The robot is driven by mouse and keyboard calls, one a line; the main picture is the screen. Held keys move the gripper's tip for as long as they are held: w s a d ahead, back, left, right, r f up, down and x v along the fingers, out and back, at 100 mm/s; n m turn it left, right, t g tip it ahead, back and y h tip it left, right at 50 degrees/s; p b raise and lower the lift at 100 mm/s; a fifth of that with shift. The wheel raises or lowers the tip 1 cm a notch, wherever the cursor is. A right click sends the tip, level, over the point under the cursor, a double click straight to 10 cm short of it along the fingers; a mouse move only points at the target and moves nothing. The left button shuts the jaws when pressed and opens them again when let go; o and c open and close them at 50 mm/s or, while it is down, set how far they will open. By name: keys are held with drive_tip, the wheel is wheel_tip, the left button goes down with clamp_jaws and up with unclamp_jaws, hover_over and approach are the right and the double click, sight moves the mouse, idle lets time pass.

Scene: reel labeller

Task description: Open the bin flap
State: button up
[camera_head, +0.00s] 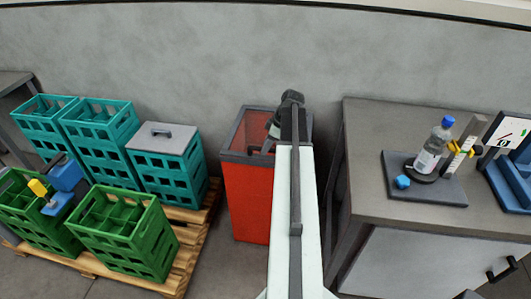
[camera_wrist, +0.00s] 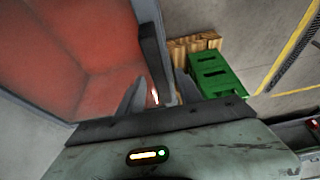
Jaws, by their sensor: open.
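The red bin (camera_head: 245,195) stands against the wall, and its dark grey rim (camera_head: 235,154) frames a red interior. The red interior (camera_wrist: 75,50) and a dark bar (camera_wrist: 152,45) of the bin's top show large in the wrist view. My gripper (camera_head: 269,138) is over the bin's top. In the wrist view its two fingers (camera_wrist: 159,92) are apart, with the dark bar running down between them. I cannot tell whether they touch it. My arm hides the bin's right part, and I cannot make out the flap separately from the frame.
A pallet (camera_head: 190,245) with green crates (camera_head: 125,235) and teal crates (camera_head: 100,125) stands left of the bin. A grey-topped cabinet (camera_head: 375,135) is close on the right, bearing a bottle (camera_head: 432,155) on a dark plate. The wall (camera_head: 200,60) is directly behind.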

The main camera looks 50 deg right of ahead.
clamp_jaws()
idle(1.4)
